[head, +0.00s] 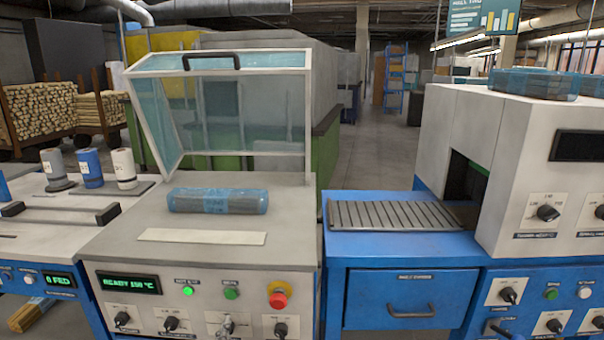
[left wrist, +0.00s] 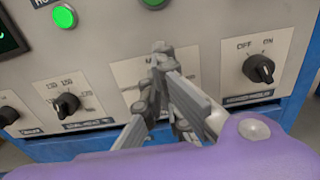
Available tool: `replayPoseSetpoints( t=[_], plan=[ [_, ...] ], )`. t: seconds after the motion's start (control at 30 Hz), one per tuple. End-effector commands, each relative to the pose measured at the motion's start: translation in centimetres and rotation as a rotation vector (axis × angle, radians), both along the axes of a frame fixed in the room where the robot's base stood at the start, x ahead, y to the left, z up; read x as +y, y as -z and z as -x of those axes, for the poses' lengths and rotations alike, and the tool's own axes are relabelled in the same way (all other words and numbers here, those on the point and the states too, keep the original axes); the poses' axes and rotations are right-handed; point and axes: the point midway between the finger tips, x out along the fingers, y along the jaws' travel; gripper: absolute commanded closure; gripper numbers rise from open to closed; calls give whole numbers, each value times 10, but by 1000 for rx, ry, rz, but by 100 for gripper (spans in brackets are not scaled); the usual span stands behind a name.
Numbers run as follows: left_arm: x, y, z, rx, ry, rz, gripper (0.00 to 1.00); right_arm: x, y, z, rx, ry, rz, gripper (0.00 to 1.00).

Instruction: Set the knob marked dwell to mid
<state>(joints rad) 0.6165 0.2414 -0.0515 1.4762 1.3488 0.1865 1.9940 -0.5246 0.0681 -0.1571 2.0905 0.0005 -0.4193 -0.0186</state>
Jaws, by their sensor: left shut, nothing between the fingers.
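The front panel of the sealing machine (head: 215,285) carries a row of knobs. A pale knob plate (left wrist: 128,75) with a partly visible letter M on its upper edge lies behind my left gripper (left wrist: 160,55) in the left wrist view. The gripper is shut and empty, with its tips in front of this plate. It hides the plate's knob, so I cannot read the setting or whether the tips touch it. In the head view my left gripper (head: 228,324) shows small at the bottom, before the same plate. My right gripper is in neither view.
Left of the gripper is a numbered heat knob (left wrist: 66,104); right is an OFF/ON knob (left wrist: 258,69). Above are a lit green button (left wrist: 64,17) and a red stop button (head: 278,294). The clear lid (head: 220,115) stands raised over a blue wrapped bundle (head: 218,201).

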Motion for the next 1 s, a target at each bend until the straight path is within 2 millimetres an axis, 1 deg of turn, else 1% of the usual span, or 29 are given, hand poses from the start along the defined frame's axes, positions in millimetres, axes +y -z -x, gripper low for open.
replayPoseSetpoints(
  t=[0.4, 0.5, 0.6, 0.87, 0.93, 1.0],
  plan=[
    [1, -1, 47, -3, 0, 0, 100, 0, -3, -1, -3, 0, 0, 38],
    [2, -2, 54, -4, 0, 0, 100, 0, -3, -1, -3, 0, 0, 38],
    [2, -3, 58, -5, 0, 0, 100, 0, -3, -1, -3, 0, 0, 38],
    [1, -3, 58, -5, 0, -6, 100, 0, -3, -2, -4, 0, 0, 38],
    [1, -3, 59, -7, -1, -49, 100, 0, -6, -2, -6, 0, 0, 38],
    [1, -4, 60, -10, -2, -140, 100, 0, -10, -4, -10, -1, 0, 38]
  ],
)
